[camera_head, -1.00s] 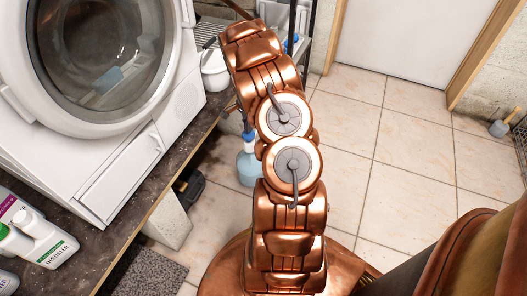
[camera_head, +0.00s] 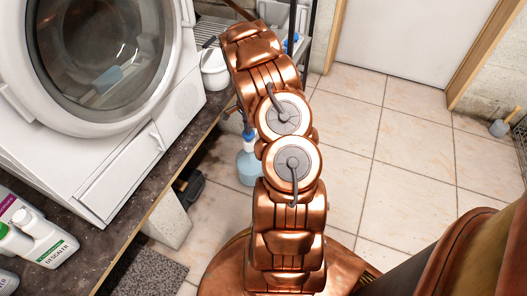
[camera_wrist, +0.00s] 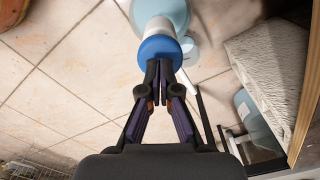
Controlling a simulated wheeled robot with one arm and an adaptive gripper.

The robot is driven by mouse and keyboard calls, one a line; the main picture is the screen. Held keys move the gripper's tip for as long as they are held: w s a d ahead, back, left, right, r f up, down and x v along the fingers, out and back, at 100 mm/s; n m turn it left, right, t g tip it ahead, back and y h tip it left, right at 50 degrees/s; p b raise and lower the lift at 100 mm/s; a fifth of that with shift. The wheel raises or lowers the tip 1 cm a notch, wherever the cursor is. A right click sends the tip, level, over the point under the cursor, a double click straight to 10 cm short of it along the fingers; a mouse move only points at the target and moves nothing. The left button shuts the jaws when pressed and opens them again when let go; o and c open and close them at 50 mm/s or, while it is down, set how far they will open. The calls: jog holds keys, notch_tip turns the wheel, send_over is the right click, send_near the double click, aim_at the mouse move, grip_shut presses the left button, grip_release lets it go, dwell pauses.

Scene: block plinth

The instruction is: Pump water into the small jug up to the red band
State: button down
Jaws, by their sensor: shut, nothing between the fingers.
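A pale blue water bottle (camera_head: 249,168) with a white neck and a blue pump top stands behind my arm in the head view, partly covered by it. In the wrist view the blue pump top (camera_wrist: 159,49) is close in front of my gripper (camera_wrist: 158,66), with the bottle (camera_wrist: 167,11) beyond it. My gripper is shut and empty, its fingertips at the edge of the pump top; I cannot tell whether they touch. A small whitish round vessel (camera_wrist: 189,50), perhaps the small jug, shows beside the pump top. Its red band and water level cannot be made out.
A dark worktop (camera_head: 185,160) with a white washing machine (camera_head: 150,150) and a descaler bottle (camera_head: 48,243) runs along the left. A white tub (camera_head: 214,72) stands at its far end. A pale rough block (camera_wrist: 268,65) is near the gripper's right. Tiled floor (camera_head: 410,150) is open toward the door.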

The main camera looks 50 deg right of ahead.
jog(key=shift+f, duration=1.35)
jog(key=shift+f+b, duration=0.3)
jog(key=shift+f, duration=0.05)
jog(key=shift+r, duration=0.1)
jog(key=shift+r+p, duration=0.65)
jog(key=shift+r, duration=1.45)
jog(key=shift+r+p, duration=0.85)
jog(key=shift+r, duration=2.15)
